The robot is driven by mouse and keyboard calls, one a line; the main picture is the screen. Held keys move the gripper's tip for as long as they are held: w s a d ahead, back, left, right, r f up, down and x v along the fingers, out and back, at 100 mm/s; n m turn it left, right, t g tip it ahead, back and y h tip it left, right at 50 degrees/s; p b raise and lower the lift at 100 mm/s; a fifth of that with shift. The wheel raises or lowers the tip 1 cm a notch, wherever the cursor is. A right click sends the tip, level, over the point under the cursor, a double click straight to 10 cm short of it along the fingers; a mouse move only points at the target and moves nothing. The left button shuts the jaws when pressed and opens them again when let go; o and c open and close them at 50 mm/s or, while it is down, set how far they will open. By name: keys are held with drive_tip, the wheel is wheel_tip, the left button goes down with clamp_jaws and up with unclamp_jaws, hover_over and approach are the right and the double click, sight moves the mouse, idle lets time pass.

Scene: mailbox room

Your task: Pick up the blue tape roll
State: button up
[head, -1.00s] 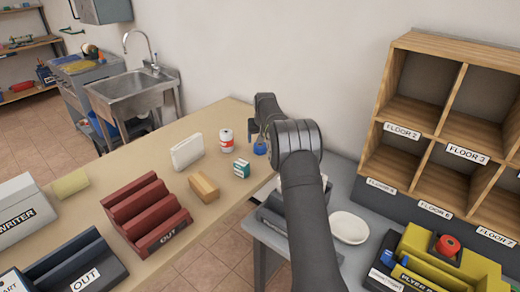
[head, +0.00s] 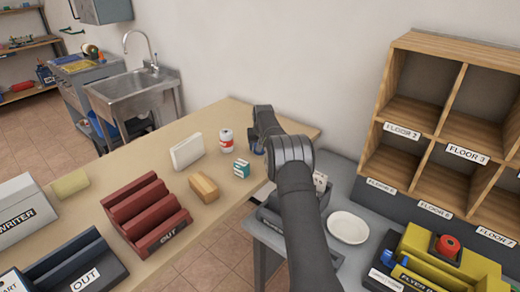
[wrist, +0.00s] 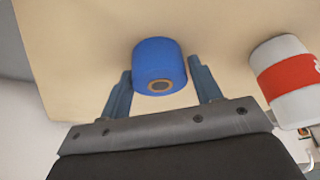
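The blue tape roll (wrist: 158,62) stands on the wooden table in the wrist view, with its small brown core facing the camera. My gripper (wrist: 161,75) is open, with one finger on each side of the roll. In the head view, the roll (head: 259,151) is mostly hidden behind my gripper and arm, near the table's right end.
A red-and-white can (head: 226,140) stands left of the roll, and it is close to the right finger in the wrist view (wrist: 288,82). A teal-and-white box (head: 241,168) and a wooden block (head: 204,187) are nearer. A grey side table with a white plate (head: 348,228) is at right.

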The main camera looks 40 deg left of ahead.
drive_tip(key=c, duration=0.6)
